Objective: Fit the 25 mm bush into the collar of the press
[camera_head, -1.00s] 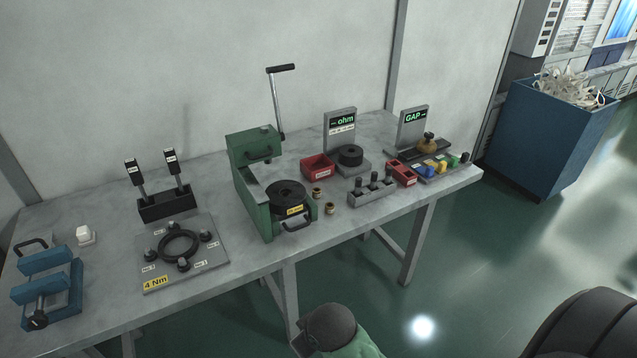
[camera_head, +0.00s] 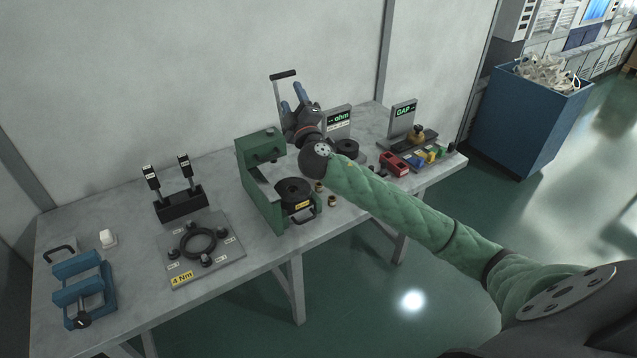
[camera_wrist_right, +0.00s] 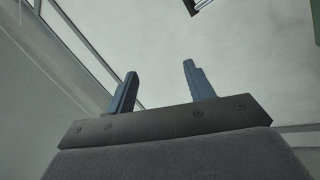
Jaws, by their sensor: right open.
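Two small brass bushes (camera_head: 319,187) and (camera_head: 332,201) stand on the table right of the press; I cannot tell which is the 25 mm one. My right gripper (camera_head: 293,97) is raised above and behind the press's right side, its blue fingers pointing up, open and empty. In the right wrist view the two fingers (camera_wrist_right: 161,88) stand apart with nothing between them. My left gripper is not in view.
Left of the press are a 4 Nm plate (camera_head: 228,262) with a black ring, a black stand with two handles (camera_head: 180,205) and a blue vise (camera_head: 83,290). To the right are a red bin (camera_head: 394,163) and a GAP gauge (camera_head: 402,117). My right arm hides part of the table.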

